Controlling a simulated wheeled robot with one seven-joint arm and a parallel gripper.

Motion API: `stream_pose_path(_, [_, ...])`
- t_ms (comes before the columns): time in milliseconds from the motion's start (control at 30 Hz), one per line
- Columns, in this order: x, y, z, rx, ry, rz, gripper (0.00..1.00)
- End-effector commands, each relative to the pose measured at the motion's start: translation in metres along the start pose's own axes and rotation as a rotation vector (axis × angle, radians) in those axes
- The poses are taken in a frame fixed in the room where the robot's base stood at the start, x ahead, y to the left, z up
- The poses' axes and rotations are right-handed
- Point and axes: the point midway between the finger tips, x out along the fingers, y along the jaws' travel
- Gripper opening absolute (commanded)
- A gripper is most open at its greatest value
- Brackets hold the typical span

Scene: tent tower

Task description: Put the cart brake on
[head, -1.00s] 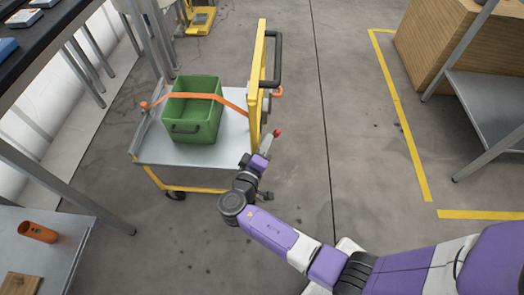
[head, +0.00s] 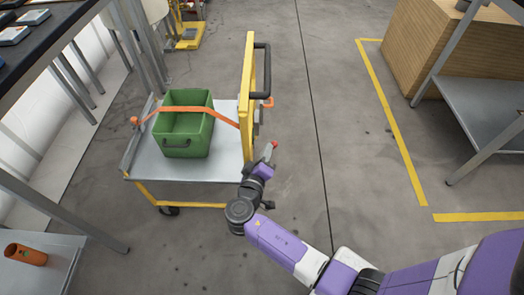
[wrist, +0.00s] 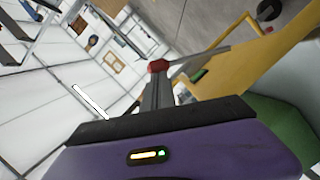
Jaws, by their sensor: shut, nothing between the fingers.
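The cart (head: 170,168) has a grey deck, a yellow frame and a yellow upright with a dark push handle (head: 263,70). The brake lever's red knob (head: 272,146) is at the right of the upright. In the wrist view the red knob (wrist: 158,65) ends a thin grey rod running up right toward the yellow frame. My gripper (head: 267,156) is shut and empty, beside the cart's near right corner. Its grey fingers (wrist: 158,93) point at the knob, which appears right at their tips. I cannot tell whether they touch.
A green bin (head: 184,145) stands on the deck under an orange strap (head: 222,114). A dark-topped bench (head: 45,65) is at left, and a grey table with an orange cup (head: 27,254) at lower left. Floor right of the cart is clear up to the yellow floor line (head: 395,130).

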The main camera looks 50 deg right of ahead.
Motion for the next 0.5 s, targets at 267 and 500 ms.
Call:
stream_pose_path(267, [0.009,0.002,0.027,0.201,-0.002,-0.063,0.00])
stream_pose_path(500, [0.014,0.002,0.043,0.341,-0.001,-0.108,0.00])
